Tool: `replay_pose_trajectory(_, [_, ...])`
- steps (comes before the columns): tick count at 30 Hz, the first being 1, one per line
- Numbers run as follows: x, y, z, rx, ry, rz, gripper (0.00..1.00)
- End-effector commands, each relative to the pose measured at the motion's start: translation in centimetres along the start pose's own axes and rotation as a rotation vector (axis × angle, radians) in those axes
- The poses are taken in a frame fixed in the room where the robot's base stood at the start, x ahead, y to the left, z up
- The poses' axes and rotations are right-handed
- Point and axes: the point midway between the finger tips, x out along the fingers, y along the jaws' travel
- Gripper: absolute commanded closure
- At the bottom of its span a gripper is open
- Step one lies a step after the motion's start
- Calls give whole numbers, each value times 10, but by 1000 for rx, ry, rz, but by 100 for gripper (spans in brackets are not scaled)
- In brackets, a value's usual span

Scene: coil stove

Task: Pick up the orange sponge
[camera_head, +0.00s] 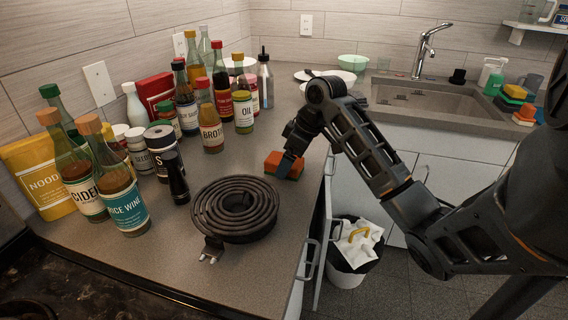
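The orange sponge (273,158) is a small block with a dark greenish underside, lying on the counter near its front edge, behind the black coil. My gripper (287,166) points down right at the sponge, and a dark finger covers part of its middle. I cannot tell whether the finger touches it. Any second finger is hidden, so I cannot see whether the gripper is open or shut. The sponge appears to rest on the counter.
A black stove coil (236,208) lies in front of the sponge. Several bottles (211,122) crowd the left and back. A sink (430,100) is at right, with more coloured sponges (515,92) beside it. A bin (352,255) stands below. The counter around the sponge is clear.

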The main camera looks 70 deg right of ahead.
Motion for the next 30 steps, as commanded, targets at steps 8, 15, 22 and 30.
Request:
replay_pose_trajectory(8, [8,0,0,0,0,1,4])
replay_pose_trajectory(15, [7,0,0,0,0,0,22])
replay_pose_trajectory(22, [7,0,0,0,0,0,44])
replay_pose_trajectory(30, [7,0,0,0,1,0,59])
